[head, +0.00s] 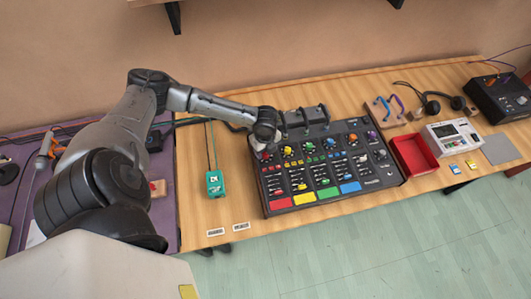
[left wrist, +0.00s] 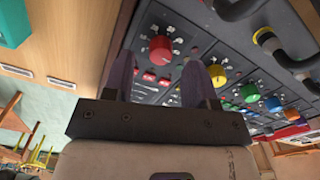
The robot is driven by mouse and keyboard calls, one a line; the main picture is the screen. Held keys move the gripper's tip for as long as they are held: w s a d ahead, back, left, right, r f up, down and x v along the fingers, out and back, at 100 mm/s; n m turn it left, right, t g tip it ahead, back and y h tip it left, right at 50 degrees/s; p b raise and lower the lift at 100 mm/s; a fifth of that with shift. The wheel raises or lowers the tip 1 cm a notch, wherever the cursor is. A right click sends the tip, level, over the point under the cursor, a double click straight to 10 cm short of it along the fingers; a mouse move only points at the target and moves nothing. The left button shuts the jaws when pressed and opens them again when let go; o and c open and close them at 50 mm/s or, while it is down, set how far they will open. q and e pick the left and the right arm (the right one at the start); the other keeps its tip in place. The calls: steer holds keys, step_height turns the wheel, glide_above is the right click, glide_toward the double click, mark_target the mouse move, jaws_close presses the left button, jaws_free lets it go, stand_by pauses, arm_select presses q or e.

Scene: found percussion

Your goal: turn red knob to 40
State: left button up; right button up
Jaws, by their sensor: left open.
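The red knob (left wrist: 160,48) sits on the dark mixer panel in the left wrist view, with a printed dial scale around it; I cannot read its setting. My left gripper (left wrist: 158,70) is open, its two fingers on either side of the red knob in that picture. I cannot tell whether they touch it. In the head view my left gripper (head: 265,144) is over the upper left corner of the mixer (head: 330,196), and the red knob (head: 264,156) is partly hidden just below it. My right gripper is not in view.
A yellow knob (left wrist: 218,75) and other coloured knobs continue along the row.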

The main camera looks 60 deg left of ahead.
mark_target(265, 155)
arm_select(q)
steer(key=shift+f, duration=1.3)
